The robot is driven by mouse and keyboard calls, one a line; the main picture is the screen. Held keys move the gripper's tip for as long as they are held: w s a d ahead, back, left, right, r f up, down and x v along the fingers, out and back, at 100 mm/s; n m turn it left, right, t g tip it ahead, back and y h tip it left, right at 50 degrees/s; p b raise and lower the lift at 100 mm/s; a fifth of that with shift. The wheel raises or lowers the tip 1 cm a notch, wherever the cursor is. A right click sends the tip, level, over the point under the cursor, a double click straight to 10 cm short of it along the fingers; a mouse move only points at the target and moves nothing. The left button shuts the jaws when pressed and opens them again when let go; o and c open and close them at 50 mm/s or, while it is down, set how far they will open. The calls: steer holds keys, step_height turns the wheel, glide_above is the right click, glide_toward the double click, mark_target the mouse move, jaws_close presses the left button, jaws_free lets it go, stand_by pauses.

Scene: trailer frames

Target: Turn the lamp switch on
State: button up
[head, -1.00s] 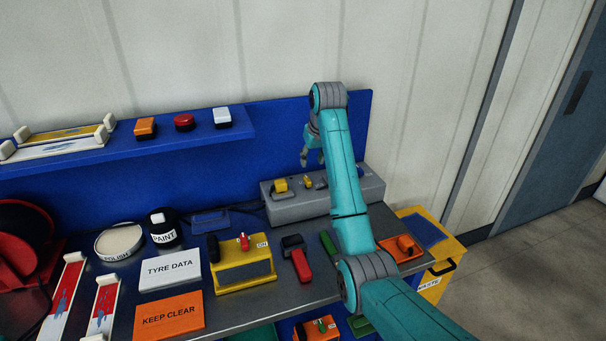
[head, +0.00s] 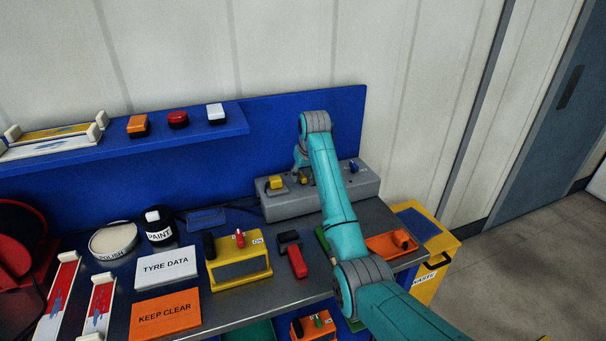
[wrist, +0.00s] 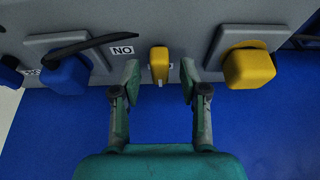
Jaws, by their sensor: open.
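A small yellow switch lever (wrist: 159,62) stands on the grey box, with a white label (wrist: 122,50) beside it that reads ON upside down in the wrist view. My gripper (wrist: 160,72) is open, with one finger on each side of the lever. Gaps show between the lever and both fingers. In the head view, the grey box (head: 282,206) stands at the back of the bench, and my arm hides part of it. Another switch, with a red lever (head: 240,238) and an ON label, is on a yellow box (head: 240,278) nearer the front.
On the grey box, a yellow plug (wrist: 248,68) sits right of my gripper in the wrist view, and a blue plug (wrist: 68,74) with a black cable sits left. A blue shelf (head: 190,138) holds several buttons. A paint pot (head: 160,228) stands on the bench.

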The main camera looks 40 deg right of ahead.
jaws_close()
steer(key=shift+m, duration=0.3)
steer(key=m, duration=0.1)
steer(key=m+h, duration=0.1)
steer(key=m, duration=0.1)
steer(key=shift+a+m+g+h, duration=0.1)
steer(key=shift+m+g+h, duration=0.2)
steer(key=m+g+h, duration=0.1)
steer(key=m, duration=0.3)
steer(key=shift+w+m, duration=0.15)
steer(key=shift+m, duration=0.15)
steer(key=m+g, duration=0.2)
steer(key=m, duration=0.2)
steer(key=shift+w+h, duration=0.1)
steer(key=shift+h, duration=0.3)
steer(key=m+g, duration=0.1)
steer(key=m, duration=0.4)
steer(key=shift+g, duration=0.4)
